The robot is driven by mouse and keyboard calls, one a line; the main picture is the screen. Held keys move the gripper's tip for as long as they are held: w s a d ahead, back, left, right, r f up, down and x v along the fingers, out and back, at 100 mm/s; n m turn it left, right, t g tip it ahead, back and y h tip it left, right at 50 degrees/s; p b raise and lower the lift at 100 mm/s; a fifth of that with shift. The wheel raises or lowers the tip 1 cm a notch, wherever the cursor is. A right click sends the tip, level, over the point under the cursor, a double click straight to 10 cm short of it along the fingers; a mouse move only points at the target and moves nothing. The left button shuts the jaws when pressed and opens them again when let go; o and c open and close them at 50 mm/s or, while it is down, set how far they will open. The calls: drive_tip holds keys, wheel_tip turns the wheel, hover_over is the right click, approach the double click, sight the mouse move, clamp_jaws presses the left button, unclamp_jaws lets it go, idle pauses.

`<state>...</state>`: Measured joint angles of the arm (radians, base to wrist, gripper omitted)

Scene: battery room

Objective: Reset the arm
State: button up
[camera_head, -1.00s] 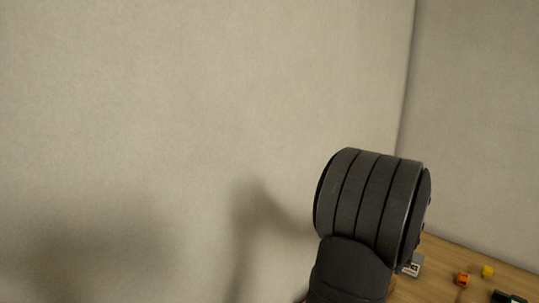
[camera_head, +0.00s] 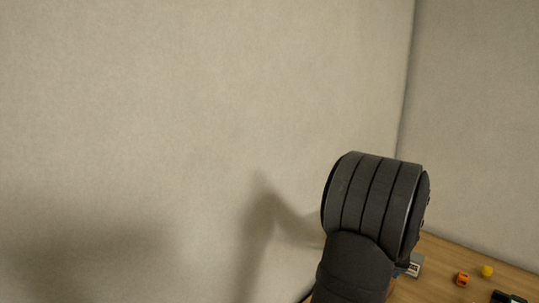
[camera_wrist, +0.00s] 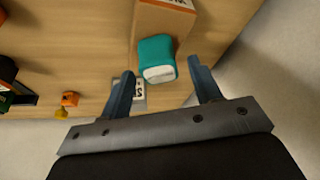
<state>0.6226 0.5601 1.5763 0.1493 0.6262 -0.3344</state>
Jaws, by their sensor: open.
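My gripper (camera_wrist: 162,70) shows in the wrist view with its two blue-grey fingers spread apart. Nothing is clamped between them. A teal object with a white end (camera_wrist: 157,60) appears just beyond and between the fingertips; I cannot tell the exact gap. In the head view, my dark arm (camera_head: 372,205) rises at the lower right, in front of the pale wall. The gripper itself is hidden there behind the arm or below the frame.
A brown box (camera_wrist: 160,18) stands beside the teal object on the wooden table (camera_wrist: 215,25). A grey-white labelled item (camera_wrist: 140,95) lies by the left finger. An orange block (camera_head: 462,279), a yellow piece (camera_head: 487,271) and a dark object (camera_head: 505,297) lie apart. Walls border the table.

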drive_tip(key=shift+x, duration=0.8)
drive_tip(key=r, duration=0.2)
drive_tip(key=s+r, duration=0.1)
drive_tip(key=r, duration=0.2)
drive_tip(key=shift+d, duration=0.25)
drive_tip(key=s+d+r, duration=0.6)
drive_tip(key=s, duration=0.4)
drive_tip(key=s+d+f+m+g+h, duration=0.1)
drive_tip(key=s+d+f+m, duration=0.1)
drive_tip(key=d, duration=0.6)
drive_tip(key=s+d+f+m, duration=0.1)
drive_tip(key=d+f+m, duration=0.15)
drive_tip(key=d, duration=0.45)
drive_tip(key=w+f, duration=0.2)
drive_tip(key=w, duration=0.1)
drive_tip(key=w+a+f, duration=0.1)
drive_tip(key=w+f, duration=0.1)
drive_tip(key=w, duration=0.1)
drive_tip(key=w+f, duration=0.2)
drive_tip(key=w, duration=0.1)
drive_tip(key=shift+w+a+f, duration=0.25)
drive_tip(key=shift+w+f, duration=0.05)
drive_tip(key=shift+f, duration=0.05)
drive_tip(key=shift+w+a+f, duration=0.1)
drive_tip(key=shift+w+f, duration=0.35)
drive_tip(key=shift+w, duration=0.2)
